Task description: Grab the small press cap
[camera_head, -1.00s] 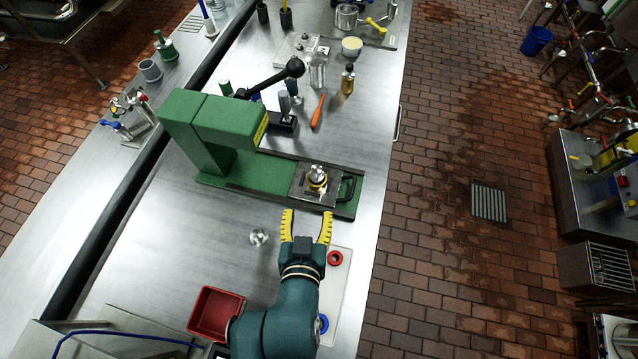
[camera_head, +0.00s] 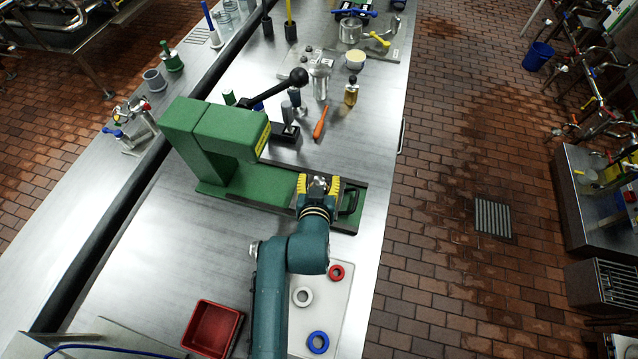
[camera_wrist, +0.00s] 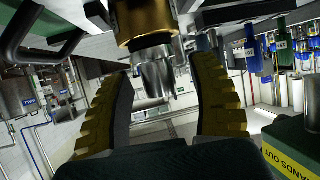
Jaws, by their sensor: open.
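The small press cap (camera_head: 318,183) is a silver metal piece at the end plate of the green press (camera_head: 215,135). In the wrist view the cap (camera_wrist: 154,80) shows as a shiny cylinder below a brass collar (camera_wrist: 143,22), and that picture looks upside down. My gripper (camera_head: 319,187) has yellow ridged fingers and is open. Its fingers stand on either side of the cap, with visible gaps in the wrist view (camera_wrist: 160,95). My gripper partly hides the cap and plate in the head view.
A white board with red (camera_head: 336,271), white (camera_head: 303,296) and blue (camera_head: 318,342) rings lies nearer. A red bin (camera_head: 212,328) is at lower left.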

